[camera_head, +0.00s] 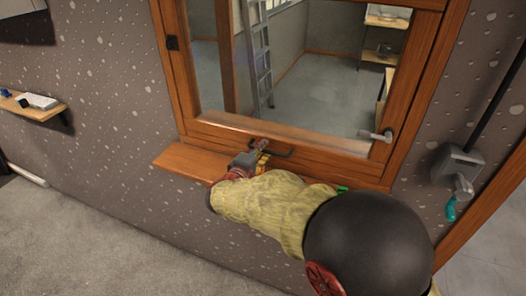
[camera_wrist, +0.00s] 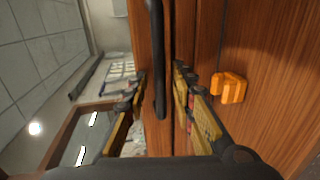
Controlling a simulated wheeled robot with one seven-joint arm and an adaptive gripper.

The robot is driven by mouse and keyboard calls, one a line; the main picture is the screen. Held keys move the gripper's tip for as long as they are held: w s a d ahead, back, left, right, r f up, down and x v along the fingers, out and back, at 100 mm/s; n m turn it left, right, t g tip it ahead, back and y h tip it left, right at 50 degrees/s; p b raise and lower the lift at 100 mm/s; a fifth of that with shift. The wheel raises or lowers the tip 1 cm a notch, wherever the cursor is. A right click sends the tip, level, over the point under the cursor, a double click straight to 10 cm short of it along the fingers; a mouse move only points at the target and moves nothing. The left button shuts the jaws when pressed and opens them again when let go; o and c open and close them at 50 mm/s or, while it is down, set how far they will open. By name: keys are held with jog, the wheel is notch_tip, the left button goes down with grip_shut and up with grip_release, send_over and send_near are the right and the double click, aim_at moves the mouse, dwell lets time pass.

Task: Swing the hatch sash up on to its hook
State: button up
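The hatch sash (camera_head: 300,138) is a wood-framed glass pane in the wall and looks closed. A dark bar handle (camera_head: 272,152) runs along its bottom rail. It also shows in the wrist view (camera_wrist: 158,60), lying between my fingers. My gripper (camera_head: 260,150) is at the handle's left part. In the wrist view my gripper (camera_wrist: 160,75) is open, one finger on each side of the bar, with gaps visible. A grey lever-like fitting (camera_head: 377,135) sits at the sash's lower right corner. I cannot make out a hook for the sash.
A wooden sill (camera_head: 190,162) juts out below the sash. An orange block (camera_wrist: 229,88) sits on the wood beside my right finger in the wrist view. A grey wall box (camera_head: 458,165) with a teal-tipped lever is at right, a small shelf (camera_head: 35,110) at left.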

jog(key=shift+w, duration=0.1)
jog(key=shift+c, duration=1)
jog(key=c, duration=0.4)
jog(key=shift+f, duration=0.1)
grip_shut()
